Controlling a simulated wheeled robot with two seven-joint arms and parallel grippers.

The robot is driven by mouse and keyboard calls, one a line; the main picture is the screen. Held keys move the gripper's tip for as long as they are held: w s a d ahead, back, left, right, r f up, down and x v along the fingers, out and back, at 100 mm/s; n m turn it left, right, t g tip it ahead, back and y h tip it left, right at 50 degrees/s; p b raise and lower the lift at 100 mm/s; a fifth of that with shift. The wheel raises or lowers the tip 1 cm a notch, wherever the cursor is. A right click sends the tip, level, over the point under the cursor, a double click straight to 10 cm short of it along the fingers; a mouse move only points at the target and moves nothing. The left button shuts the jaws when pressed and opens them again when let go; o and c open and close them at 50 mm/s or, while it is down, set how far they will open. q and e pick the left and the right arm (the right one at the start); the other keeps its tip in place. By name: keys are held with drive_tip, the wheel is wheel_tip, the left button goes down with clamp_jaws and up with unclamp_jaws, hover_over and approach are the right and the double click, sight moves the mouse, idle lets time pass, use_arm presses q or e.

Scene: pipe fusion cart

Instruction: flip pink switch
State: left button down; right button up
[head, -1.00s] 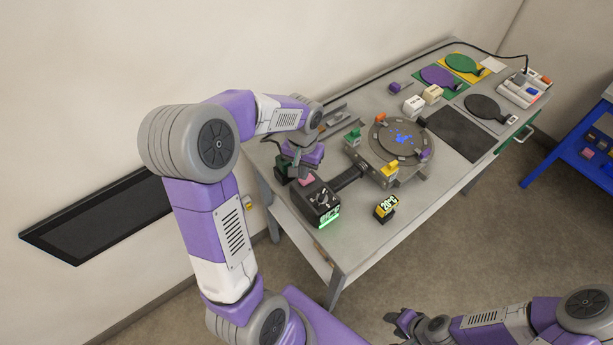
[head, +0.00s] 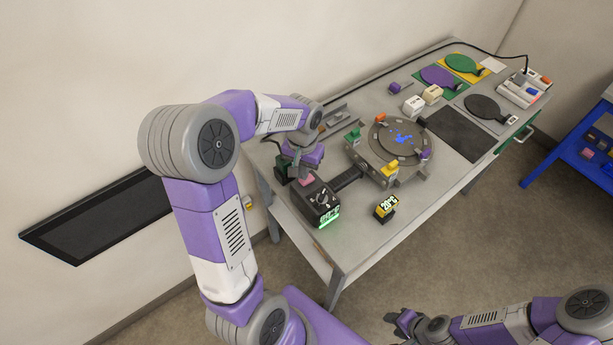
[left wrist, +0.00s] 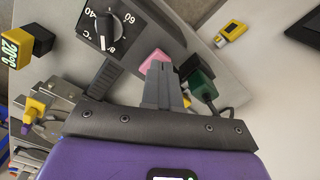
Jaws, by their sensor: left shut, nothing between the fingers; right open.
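A pink block-like piece (head: 307,181) sits at the rear of the black control box (head: 318,201), which has a dial and a lit green display. In the left wrist view the pink piece (left wrist: 154,60) is partly hidden behind my fingers. My left gripper (head: 296,172) is shut and empty, with its fingertips right by the pink piece; I cannot tell whether they touch. It also shows in the left wrist view (left wrist: 159,68). A small pink switch (head: 534,91) also shows on the white power strip (head: 519,92) at the far right. My right gripper (head: 402,321) is open and empty, away from the table.
A round grey plate unit (head: 393,148) with coloured clamps stands right of the box. A yellow-black 20° block (head: 385,207) lies near the front edge. A green-black connector (left wrist: 201,84) and cable are beside my left fingers. Paddles (head: 440,77) lie farther back.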

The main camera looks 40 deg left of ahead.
use_arm(q)
drive_tip(key=shift+f+b, duration=0.75)
drive_tip(key=shift+f, duration=0.25)
idle(0.8)
drive_tip(key=shift+r, duration=0.1)
wheel_tip(320, 180, up, 7)
drive_tip(key=p, duration=0.6)
idle(0.3)
